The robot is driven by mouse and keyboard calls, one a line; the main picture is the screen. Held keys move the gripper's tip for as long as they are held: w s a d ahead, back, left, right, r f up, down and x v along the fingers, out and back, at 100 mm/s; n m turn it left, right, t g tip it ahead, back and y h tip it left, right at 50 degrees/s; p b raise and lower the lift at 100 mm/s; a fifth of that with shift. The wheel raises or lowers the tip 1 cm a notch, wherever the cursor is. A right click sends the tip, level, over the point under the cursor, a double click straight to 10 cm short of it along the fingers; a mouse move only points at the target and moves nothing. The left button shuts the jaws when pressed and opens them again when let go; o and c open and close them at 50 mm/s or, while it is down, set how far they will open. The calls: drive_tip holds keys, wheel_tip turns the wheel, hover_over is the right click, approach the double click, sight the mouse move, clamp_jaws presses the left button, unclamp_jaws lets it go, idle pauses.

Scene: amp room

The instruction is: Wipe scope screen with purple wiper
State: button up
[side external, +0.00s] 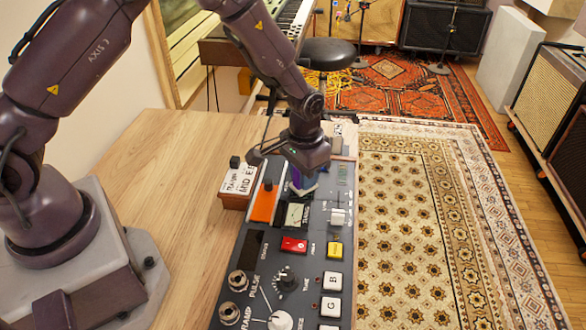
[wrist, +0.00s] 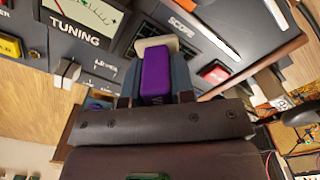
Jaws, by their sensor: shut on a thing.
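My gripper (side external: 303,172) is over the far part of the dark control panel (side external: 310,250). It is shut on the purple wiper (wrist: 156,78), which shows between the two fingers in the wrist view. The wiper has a cream pad (wrist: 155,44) at its far end, close to the panel face beside the SCOPE label (wrist: 181,27). I cannot tell whether the pad touches the panel. In the side view only a little of the wiper shows under my gripper.
A small labelled box (side external: 238,184) stands left of the panel. The wooden tabletop (side external: 165,190) is clear to the left.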

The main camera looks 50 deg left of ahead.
sight(289, 186)
drive_tip(key=shift+w+d, duration=1)
drive_tip(key=shift+d, duration=0.1)
drive_tip(key=shift+s+a+f, duration=0.1)
drive_tip(key=shift+s+a, duration=2)
drive_tip(key=shift+a, duration=0.05)
drive_tip(key=shift+r, duration=4.25)
clamp_jaws()
drive_tip(key=shift+s+f, duration=0.1)
drive_tip(key=shift+d+f, duration=0.1)
drive_tip(key=shift+f, duration=0.05)
